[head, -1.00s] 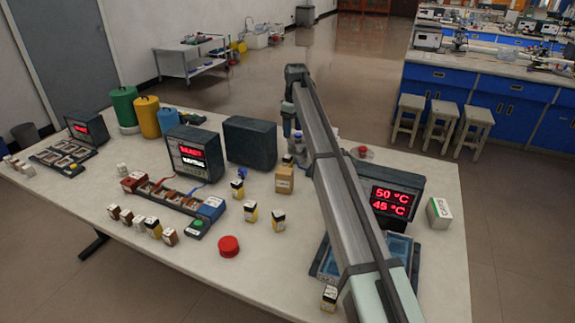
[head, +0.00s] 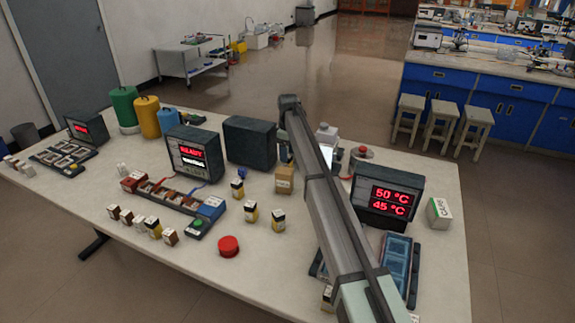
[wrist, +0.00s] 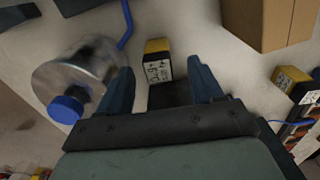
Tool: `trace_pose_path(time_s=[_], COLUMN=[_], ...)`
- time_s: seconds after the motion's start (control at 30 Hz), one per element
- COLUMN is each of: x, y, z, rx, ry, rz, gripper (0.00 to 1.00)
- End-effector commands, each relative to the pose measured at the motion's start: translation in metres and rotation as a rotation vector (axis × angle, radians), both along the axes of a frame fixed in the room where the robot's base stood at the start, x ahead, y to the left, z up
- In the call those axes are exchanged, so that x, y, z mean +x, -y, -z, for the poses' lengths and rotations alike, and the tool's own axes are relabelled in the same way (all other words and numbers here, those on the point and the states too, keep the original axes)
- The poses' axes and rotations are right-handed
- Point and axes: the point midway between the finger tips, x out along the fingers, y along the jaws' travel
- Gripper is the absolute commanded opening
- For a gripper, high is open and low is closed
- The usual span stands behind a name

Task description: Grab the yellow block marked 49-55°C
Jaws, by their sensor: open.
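A small block with a yellow end and a white label (wrist: 157,62) lies just ahead of and between my fingertips in the wrist view; its dark print is not clearly legible. My gripper (wrist: 160,82) is open, with a finger either side of the space before the block. A second yellow-ended labelled block (wrist: 290,80) is at the right. In the head view, similar blocks stand mid-table, one at the back (head: 237,188), one in the middle (head: 250,212) and one at the right (head: 278,220). Their labels are too small to read. My arm hides most of the gripper there.
A metal bottle with a blue cap (wrist: 75,80) is close beside the left finger. A brown box (wrist: 268,22) is at upper right; it also stands mid-table in the head view (head: 284,180). A display showing 50 °C and 45 °C (head: 388,195) stands right of my arm.

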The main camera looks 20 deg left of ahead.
Motion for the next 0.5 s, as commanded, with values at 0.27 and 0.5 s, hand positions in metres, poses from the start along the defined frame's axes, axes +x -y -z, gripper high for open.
trace_pose_path(time_s=[0.27, 0.5], x=[0.003, 0.003], y=[-0.003, -0.003], z=[0.027, 0.051], rx=[-0.001, 0.0], ry=[-0.001, 0.0], rz=[0.0, 0.0], gripper=[0.66, 0.66])
